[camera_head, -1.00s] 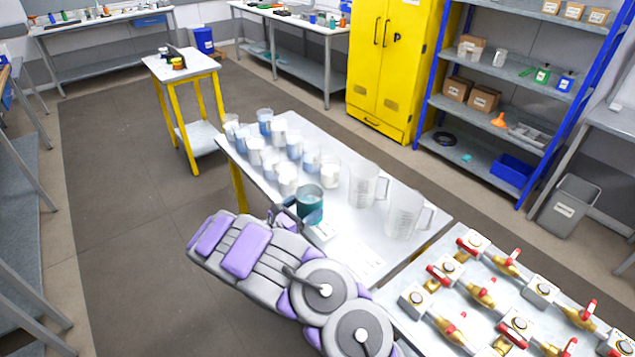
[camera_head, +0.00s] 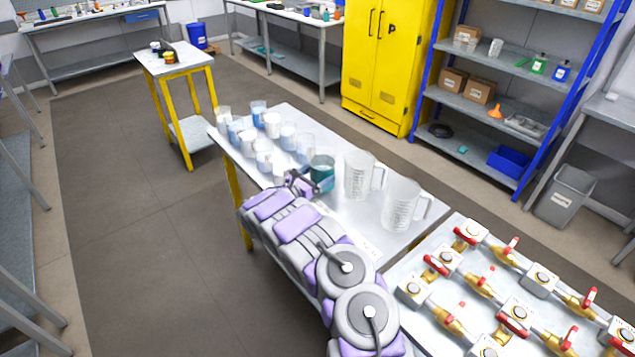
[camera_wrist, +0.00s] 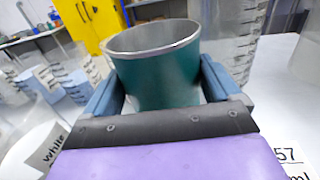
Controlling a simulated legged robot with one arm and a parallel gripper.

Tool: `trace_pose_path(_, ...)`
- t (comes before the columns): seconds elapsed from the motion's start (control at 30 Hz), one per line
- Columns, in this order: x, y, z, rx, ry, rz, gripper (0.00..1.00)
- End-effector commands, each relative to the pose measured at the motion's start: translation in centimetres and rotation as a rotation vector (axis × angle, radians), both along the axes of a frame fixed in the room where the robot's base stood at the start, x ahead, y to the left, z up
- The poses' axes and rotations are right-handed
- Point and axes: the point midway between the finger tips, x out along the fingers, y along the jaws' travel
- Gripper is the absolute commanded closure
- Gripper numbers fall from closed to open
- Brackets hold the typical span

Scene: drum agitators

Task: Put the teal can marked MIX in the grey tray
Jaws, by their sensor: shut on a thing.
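The teal can (camera_head: 322,174) is a metal cylinder with a bright rim and an open top. My gripper (camera_head: 304,184) is shut on it, with one finger on each side in the wrist view (camera_wrist: 158,80). The can (camera_wrist: 158,70) looks nearly upright. It is among the beakers over the white table (camera_head: 345,222); I cannot tell whether its base touches the tabletop. No MIX mark shows on the side I see. A shallow grey tray-like thing (camera_head: 526,126) is on the blue shelf at the right; I cannot tell if it is the task's grey tray.
Several clear cups with white or blue contents crowd the table left of the can. Two large clear jugs (camera_head: 359,174) (camera_head: 402,204) stand close on its right. A bench with red-handled valves (camera_head: 480,285) is at the lower right. The floor at left is clear.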

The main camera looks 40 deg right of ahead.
Motion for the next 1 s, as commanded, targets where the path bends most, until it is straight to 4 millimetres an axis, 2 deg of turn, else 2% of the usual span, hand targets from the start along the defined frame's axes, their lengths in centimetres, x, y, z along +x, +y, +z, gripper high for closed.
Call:
trace_pose_path(0.03, 0.0, 0.0, -1.1, 0.001, 0.001, 0.000, 0.61)
trace_pose_path(0.13, -0.1, 0.0, -2.3, 0.001, 0.002, -0.002, 0.61)
trace_pose_path(0.53, -0.1, 0.1, -2.6, 0.000, 0.000, 0.000, 0.61)
trace_pose_path(0.57, -0.1, 0.1, -2.6, 0.000, 0.000, 0.000, 0.08)
trace_pose_path(0.67, -0.1, 0.1, -2.5, 0.001, 0.001, 0.000, 0.00)
trace_pose_path(1.0, -0.1, 0.2, -2.2, 0.001, 0.002, 0.001, 0.00)
